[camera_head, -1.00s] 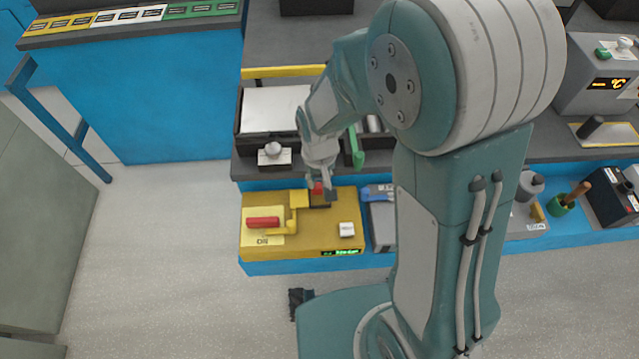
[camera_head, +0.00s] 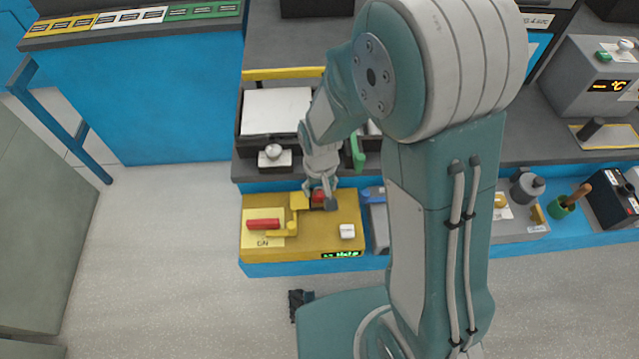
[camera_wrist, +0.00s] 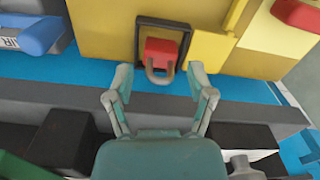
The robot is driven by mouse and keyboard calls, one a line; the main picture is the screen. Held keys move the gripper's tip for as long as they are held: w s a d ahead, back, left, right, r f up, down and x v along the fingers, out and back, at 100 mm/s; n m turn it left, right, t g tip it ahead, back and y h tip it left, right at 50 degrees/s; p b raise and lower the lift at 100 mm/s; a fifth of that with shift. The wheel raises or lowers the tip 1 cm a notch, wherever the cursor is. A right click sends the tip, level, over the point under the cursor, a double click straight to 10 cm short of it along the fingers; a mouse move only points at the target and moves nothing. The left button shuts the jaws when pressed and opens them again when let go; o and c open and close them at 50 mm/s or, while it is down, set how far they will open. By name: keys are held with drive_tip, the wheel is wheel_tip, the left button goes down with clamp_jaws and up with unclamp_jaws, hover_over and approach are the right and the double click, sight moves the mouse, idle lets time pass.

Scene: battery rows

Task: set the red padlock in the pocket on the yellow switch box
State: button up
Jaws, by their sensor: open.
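The red padlock (camera_wrist: 161,52) shows in the wrist view inside the outline of the dark-framed pocket (camera_wrist: 163,21), at its near side. Its grey shackle points toward my gripper and overlaps the near rim. I cannot tell how deep it sits. The pocket is on top of the yellow switch box (camera_wrist: 100,30). My gripper (camera_wrist: 160,84) is open, its fingers apart on either side of the shackle and not touching the padlock. In the head view, the padlock (camera_head: 318,196) is partly hidden by my gripper (camera_head: 322,197) over the box (camera_head: 300,244).
The box carries a red-handled lever (camera_head: 264,224), a white block (camera_head: 347,231) and a green display (camera_head: 341,254). A blue-handled item (camera_wrist: 38,33) stands beside the box. Behind is a dark-edged tray (camera_head: 276,110) and a knobbed block (camera_head: 273,158).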

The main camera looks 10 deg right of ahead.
wheel_tip(320, 180, up, 11)
wheel_tip(320, 180, up, 10)
drive_tip(key=m+t, duration=0.1)
drive_tip(key=t, duration=0.2)
hover_over(320, 188)
drive_tip(key=s+d, duration=0.5)
drive_tip(key=d, duration=0.1)
drive_tip(key=s+d+r+m+t, duration=0.1)
drive_tip(key=s+d+r+t, duration=0.1)
drive_tip(key=s+d+r, duration=0.2)
drive_tip(key=s+r, duration=0.1)
drive_tip(key=s, duration=0.2)
drive_tip(key=shift+s+d+r+t, duration=0.25)
drive_tip(key=shift+s+d+t, duration=0.05)
drive_tip(key=shift+s+d, duration=0.05)
idle(0.4)
